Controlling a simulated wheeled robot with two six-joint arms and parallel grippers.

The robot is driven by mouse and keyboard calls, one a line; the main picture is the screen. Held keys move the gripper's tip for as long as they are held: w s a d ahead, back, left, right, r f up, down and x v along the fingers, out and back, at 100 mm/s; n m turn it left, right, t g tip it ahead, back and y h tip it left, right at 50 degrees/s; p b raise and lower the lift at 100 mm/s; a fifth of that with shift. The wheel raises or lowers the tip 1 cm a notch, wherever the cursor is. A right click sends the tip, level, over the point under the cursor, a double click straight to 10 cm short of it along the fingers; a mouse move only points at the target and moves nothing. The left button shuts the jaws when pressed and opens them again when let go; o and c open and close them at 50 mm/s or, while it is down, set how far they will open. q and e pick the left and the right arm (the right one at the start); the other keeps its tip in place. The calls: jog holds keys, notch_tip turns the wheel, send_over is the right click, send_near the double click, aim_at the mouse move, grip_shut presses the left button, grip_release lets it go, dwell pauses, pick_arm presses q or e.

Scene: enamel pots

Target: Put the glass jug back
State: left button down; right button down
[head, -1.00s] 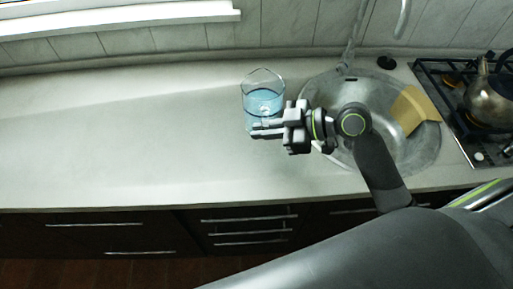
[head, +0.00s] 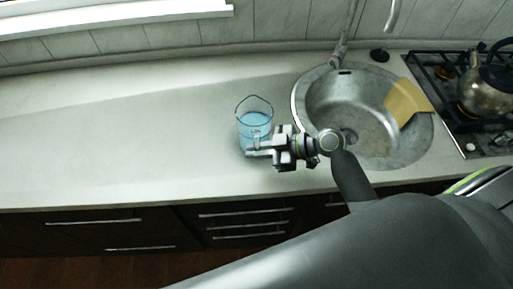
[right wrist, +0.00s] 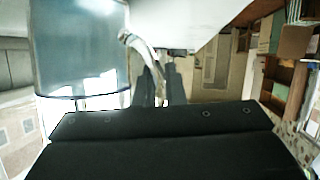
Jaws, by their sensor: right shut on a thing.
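The glass jug (head: 255,120) is clear and holds blue liquid. In the head view it is over the counter, left of the sink, and looks upright. My right gripper (head: 257,148) is at its near side, shut on its handle. In the right wrist view the jug (right wrist: 80,45) fills the upper left, and its handle (right wrist: 135,45) runs down to the fingers of my right gripper (right wrist: 157,85). I cannot tell whether the jug's base touches the counter. My left gripper is not in view.
The round metal sink (head: 325,95) lies right of the jug, with a tan board (head: 405,102) at its right side. A kettle (head: 482,92) stands on the stove (head: 445,85) at the far right. The counter (head: 110,130) left of the jug is clear.

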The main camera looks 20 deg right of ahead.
jog(key=shift+r, duration=0.1)
jog(key=c, duration=1.5)
grip_release()
jog(key=shift+s+d, duration=0.2)
jog(key=shift+d, duration=0.1)
jog(key=shift+b+v, duration=1.55)
jog(key=shift+v, duration=4.15)
